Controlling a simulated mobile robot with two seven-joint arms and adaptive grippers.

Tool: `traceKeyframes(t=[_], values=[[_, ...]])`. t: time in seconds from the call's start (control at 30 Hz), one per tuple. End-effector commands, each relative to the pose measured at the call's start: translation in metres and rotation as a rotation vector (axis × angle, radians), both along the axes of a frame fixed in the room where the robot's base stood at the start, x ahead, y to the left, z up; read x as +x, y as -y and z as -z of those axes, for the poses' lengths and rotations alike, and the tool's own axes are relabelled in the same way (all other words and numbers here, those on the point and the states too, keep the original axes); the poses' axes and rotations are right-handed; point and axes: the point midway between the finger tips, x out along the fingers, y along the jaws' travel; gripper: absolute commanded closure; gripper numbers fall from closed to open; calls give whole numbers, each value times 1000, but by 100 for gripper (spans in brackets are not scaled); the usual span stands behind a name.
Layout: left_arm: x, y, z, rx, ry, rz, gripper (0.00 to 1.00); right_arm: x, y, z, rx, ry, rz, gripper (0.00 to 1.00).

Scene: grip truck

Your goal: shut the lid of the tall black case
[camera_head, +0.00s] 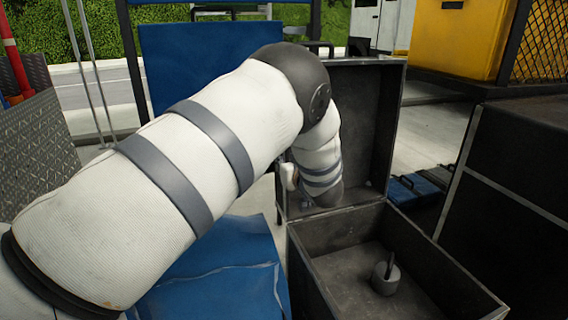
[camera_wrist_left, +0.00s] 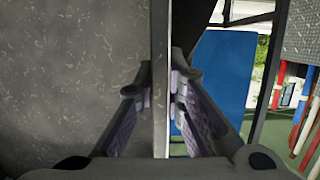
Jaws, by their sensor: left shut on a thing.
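The tall black case (camera_head: 345,228) stands open in the head view, right of centre. Its lid (camera_head: 368,115) is raised upright at the back, with the grey inside facing me. My left arm reaches across to the lid's left edge and covers part of it. In the left wrist view, my left gripper (camera_wrist_left: 160,88) is shut on the lid's edge, one finger on each side; the lid's scuffed grey face (camera_wrist_left: 70,70) fills the left of that view. In the head view the fingers are mostly hidden behind my arm. My right gripper is not in view.
A small grey cylinder with an upright stick (camera_head: 386,279) stands inside the case. Another dark case (camera_head: 520,180) stands close on the right. Blue boxes (camera_head: 415,188) lie behind, near a yellow cabinet (camera_head: 460,40).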

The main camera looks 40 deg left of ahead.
Motion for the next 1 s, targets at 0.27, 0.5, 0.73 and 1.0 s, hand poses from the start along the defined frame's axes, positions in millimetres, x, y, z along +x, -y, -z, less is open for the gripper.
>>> traceKeyframes(t=[0.27, 0.5, 0.73, 1.0], values=[[-6, 12, 2, -9, -5, 0, 100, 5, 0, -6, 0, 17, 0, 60], [-12, 23, 1, -8, -6, 1, 100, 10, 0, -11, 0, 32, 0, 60], [-18, 33, 1, -9, -6, 0, 100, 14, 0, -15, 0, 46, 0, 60], [-19, 35, 1, -7, -7, 0, 100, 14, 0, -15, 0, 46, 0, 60]])
